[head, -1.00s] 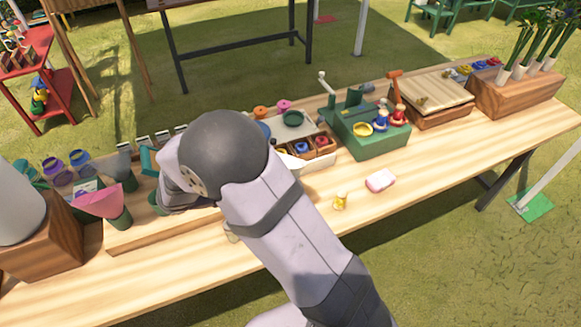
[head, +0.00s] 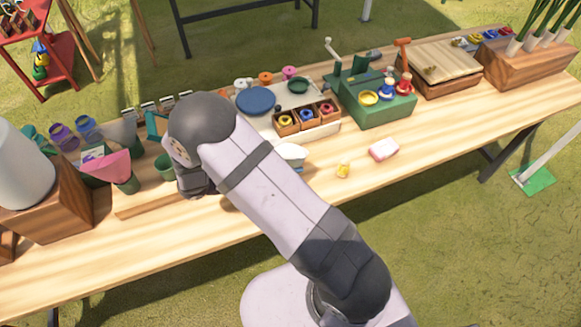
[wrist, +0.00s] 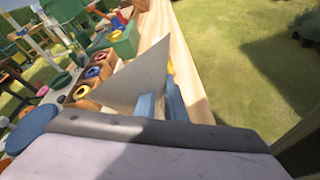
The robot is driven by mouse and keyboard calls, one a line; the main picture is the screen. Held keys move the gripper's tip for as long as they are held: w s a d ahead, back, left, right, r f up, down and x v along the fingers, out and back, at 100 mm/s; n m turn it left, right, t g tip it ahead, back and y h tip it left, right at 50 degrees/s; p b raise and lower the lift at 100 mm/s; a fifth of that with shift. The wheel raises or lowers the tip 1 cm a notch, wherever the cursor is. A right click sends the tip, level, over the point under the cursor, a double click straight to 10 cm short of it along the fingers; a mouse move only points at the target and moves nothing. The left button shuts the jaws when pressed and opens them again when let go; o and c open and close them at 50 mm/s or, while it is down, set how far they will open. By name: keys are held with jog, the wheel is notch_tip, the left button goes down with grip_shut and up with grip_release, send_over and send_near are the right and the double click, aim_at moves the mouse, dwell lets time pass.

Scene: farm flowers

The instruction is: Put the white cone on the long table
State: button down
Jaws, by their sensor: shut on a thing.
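The white cone (wrist: 140,80) is between the blue fingers of my gripper (wrist: 160,102) in the wrist view. It looks pale grey there, lies tilted with a point toward the left, and hides part of the fingers. In the head view a white piece of the cone (head: 291,154) shows past my arm, with a bit of blue finger beside it. My arm hides the rest of the gripper. The cone is over the long table (head: 440,140), on the near side of the tray of ring boxes. I cannot tell whether it touches the tabletop.
Wooden boxes with coloured rings (head: 306,119) and a blue disc (head: 256,100) are close behind the cone. A green box (head: 385,108) stands further right. A yellow item (head: 343,169) and a pink-white block (head: 383,149) lie on the front part. The front right tabletop is mostly clear.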

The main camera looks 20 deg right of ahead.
jog(key=shift+f, duration=0.65)
jog(key=shift+f, duration=0.2)
jog(key=c, duration=1.8)
grip_release()
jog(key=shift+r, duration=0.1)
jog(key=shift+r, duration=0.15)
